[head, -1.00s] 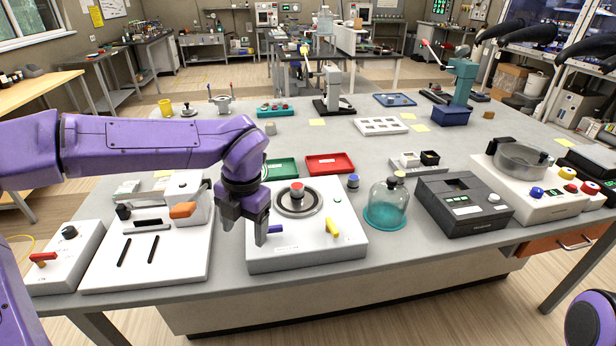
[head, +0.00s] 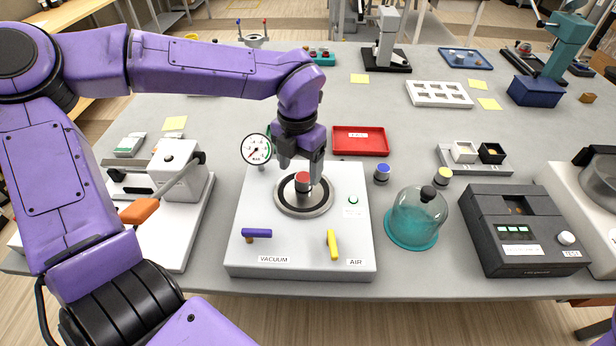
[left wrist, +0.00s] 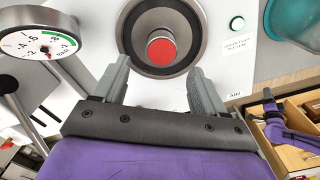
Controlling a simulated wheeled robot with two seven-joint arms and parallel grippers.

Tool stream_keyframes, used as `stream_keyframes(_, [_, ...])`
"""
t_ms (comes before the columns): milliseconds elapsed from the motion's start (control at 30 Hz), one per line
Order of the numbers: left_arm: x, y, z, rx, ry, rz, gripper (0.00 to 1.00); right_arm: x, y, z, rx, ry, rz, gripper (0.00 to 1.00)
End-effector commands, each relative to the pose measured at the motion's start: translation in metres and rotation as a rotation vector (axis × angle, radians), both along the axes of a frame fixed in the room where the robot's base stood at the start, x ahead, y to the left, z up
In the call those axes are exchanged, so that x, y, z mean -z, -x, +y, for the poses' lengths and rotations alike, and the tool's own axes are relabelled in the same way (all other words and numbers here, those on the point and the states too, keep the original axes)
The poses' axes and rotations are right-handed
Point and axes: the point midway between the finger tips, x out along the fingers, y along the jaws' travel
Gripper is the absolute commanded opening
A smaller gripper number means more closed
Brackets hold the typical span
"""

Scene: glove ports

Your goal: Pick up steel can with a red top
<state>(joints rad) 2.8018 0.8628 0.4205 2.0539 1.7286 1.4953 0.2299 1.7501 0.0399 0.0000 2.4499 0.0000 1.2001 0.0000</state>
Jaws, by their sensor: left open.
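The steel can with a red top (head: 302,181) stands upright on the round dark plate of the white vacuum station (head: 300,232). Its red top also shows in the left wrist view (left wrist: 162,48). Nothing is between the fingers. My right gripper is out of view.
A pressure gauge (head: 256,149) stands close left of the gripper. Purple (head: 256,233) and yellow (head: 332,243) levers are in front. A glass dome (head: 417,219), a blue-topped can (head: 382,173) and a yellow-topped can (head: 443,177) stand to the right. A red tray (head: 361,141) is behind.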

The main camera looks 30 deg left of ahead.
Motion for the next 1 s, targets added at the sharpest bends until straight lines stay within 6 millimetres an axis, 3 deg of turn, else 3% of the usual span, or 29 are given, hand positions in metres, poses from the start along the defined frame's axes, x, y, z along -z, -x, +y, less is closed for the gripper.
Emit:
stream_keyframes(333, [0.056,-0.019,0.001,0.000,-0.002,0.016,0.72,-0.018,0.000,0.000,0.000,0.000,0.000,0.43])
stream_keyframes(600, [0.062,-0.019,0.001,-0.001,-0.001,0.012,0.72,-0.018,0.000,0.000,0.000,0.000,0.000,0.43])
stream_keyframes(800, [0.062,-0.019,0.001,-0.001,-0.001,0.012,0.08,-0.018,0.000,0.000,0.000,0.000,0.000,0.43])
stream_keyframes(867, [0.062,-0.019,0.001,-0.001,-0.001,0.012,0.07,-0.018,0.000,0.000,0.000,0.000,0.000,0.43])
stream_keyframes(900, [0.062,-0.019,0.001,-0.001,-0.001,0.012,0.01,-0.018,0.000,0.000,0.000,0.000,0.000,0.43])
stream_keyframes(1000, [0.062,-0.019,0.001,-0.001,-0.001,0.013,0.01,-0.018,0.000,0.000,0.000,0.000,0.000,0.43])
